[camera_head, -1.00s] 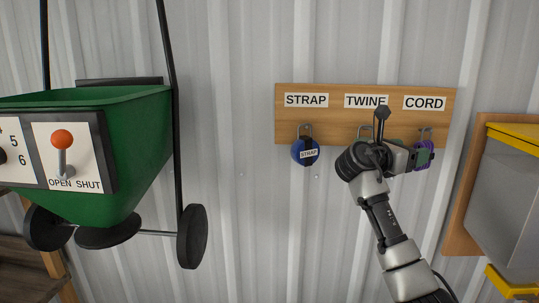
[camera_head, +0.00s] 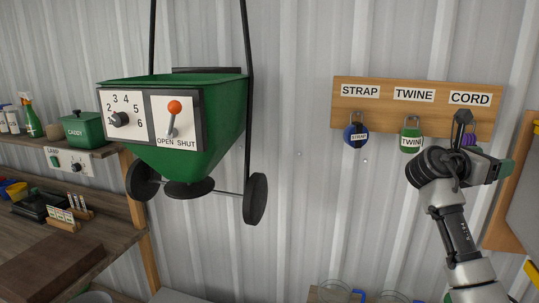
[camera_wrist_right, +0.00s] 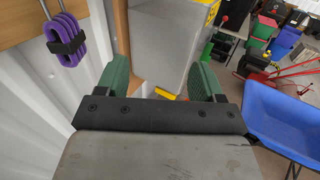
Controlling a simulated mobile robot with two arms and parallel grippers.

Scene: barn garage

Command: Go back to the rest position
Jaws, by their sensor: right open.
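My right gripper (camera_head: 506,168) is at the right of the head view, in front of the lower right end of the hook board. In the right wrist view its two green fingers (camera_wrist_right: 159,82) are apart with nothing between them. A purple cord bundle (camera_wrist_right: 66,40) hangs on its hook to the left of the fingers, apart from them. In the head view the cord is mostly hidden behind my right wrist. My left gripper is not in view.
The hook board (camera_head: 340,112) also holds a blue strap (camera_head: 356,136) and a green twine (camera_head: 411,139). A green spreader (camera_head: 222,120) hangs at centre left, with a workbench (camera_head: 75,255) beyond. A grey box (camera_wrist_right: 170,40) and blue wheelbarrow (camera_wrist_right: 290,115) show in the wrist view.

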